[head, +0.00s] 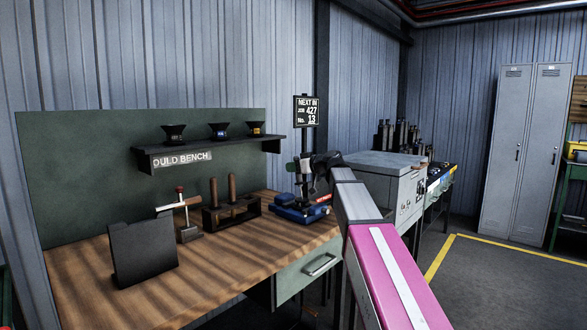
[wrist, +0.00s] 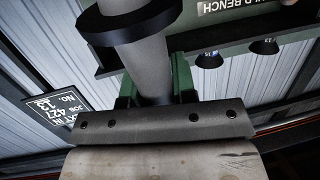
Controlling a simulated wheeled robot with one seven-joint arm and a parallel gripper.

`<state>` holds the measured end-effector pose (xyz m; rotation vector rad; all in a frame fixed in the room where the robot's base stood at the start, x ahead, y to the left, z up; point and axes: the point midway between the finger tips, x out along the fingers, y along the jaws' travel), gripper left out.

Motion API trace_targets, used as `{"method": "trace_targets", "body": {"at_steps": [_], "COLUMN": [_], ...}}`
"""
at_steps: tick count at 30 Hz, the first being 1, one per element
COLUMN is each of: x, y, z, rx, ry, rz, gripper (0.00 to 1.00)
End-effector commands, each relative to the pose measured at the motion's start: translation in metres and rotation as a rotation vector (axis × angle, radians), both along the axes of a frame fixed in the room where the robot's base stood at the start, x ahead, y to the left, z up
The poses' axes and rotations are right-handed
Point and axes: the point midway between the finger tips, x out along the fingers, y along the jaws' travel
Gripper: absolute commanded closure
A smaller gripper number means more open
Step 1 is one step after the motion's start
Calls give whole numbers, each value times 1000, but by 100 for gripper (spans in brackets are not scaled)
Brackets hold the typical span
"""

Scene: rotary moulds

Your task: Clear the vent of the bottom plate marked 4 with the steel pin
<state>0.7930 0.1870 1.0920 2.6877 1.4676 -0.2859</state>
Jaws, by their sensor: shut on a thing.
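My gripper (head: 300,166) is at the far right end of the bench, above a blue device (head: 301,212). In the wrist view its green fingers (wrist: 155,92) are shut around a grey round shaft (wrist: 150,62) with a wide dark collar (wrist: 130,22). I cannot tell whether this is the steel pin. The shaft's far end is cut off at the top of the wrist view. In the head view the held piece is small and partly covered by my gripper. I can read no plate marked 4, and no vent shows clearly.
A wooden-topped bench (head: 95,285) holds a dark upright plate (head: 143,250), a small clamp stand (head: 187,232) and a rack (head: 228,215) with wooden handles. A shelf (head: 208,153) carries several dark cups. A sign (head: 306,110) reads job 427, No. 13. A grey box (head: 385,185) stands right.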

Motion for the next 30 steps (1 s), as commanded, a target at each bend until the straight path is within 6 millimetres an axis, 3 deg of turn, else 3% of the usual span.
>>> {"method": "trace_targets", "body": {"at_steps": [11, 30], "x": [0, 0], "y": [0, 0], "z": [1, 46], "rx": [-5, -3], "ry": [3, -1], "rz": [1, 0], "gripper": [98, 98]}}
